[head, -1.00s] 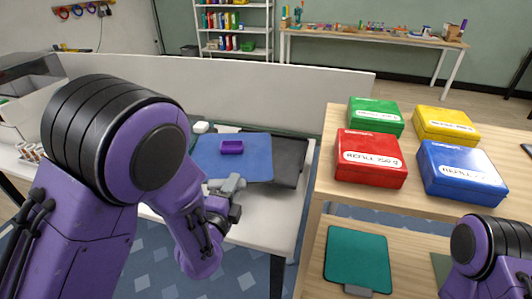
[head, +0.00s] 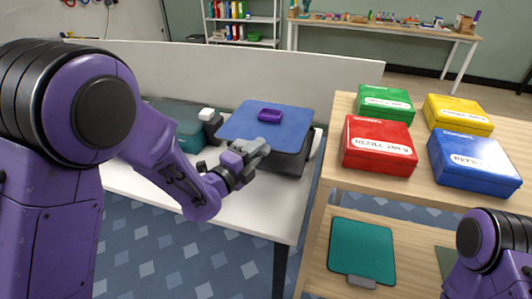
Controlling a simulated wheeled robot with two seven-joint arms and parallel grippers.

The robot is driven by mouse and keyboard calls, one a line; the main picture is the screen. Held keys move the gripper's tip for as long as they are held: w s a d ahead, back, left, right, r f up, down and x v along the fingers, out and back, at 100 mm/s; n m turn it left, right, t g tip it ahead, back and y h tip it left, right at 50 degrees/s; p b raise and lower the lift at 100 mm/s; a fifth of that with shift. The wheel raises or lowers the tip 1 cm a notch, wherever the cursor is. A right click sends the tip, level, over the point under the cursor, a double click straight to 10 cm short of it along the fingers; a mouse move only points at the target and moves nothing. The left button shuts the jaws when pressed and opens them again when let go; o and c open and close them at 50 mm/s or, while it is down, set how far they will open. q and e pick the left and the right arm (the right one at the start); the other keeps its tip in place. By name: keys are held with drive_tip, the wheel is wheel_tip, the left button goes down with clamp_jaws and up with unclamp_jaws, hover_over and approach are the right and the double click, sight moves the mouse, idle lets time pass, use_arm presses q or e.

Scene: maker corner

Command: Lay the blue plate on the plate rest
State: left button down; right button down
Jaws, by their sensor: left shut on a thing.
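The blue plate (head: 245,121) is a flat square sheet with a small purple part (head: 270,115) on top. My left gripper (head: 262,146) is shut at the plate's near edge, where its grey fingers meet the plate. The plate looks about level. It is over a dark grey box-like thing (head: 291,163) on the white table; I cannot tell whether they touch, or whether this is the plate rest. My right arm shows at the lower right, but its gripper is out of view.
A teal box (head: 186,132) and a white-topped dark object (head: 207,114) stand left of the plate. Green (head: 384,103), yellow (head: 458,115), red (head: 378,144) and blue (head: 472,162) refill boxes are on the wooden shelf. A teal plate (head: 361,250) lies on the lower shelf.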

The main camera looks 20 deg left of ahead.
use_arm(q)
drive_tip(key=shift+w+y, duration=0.3)
drive_tip(key=shift+w, duration=0.1)
wheel_tip(320, 180, down, 10)
drive_tip(key=shift+a+f, duration=0.1)
drive_tip(key=shift+f+b, duration=0.5)
drive_tip(key=shift+b, duration=0.45)
drive_tip(key=c, duration=0.9)
unclamp_jaws()
drive_tip(key=shift+s, duration=0.15)
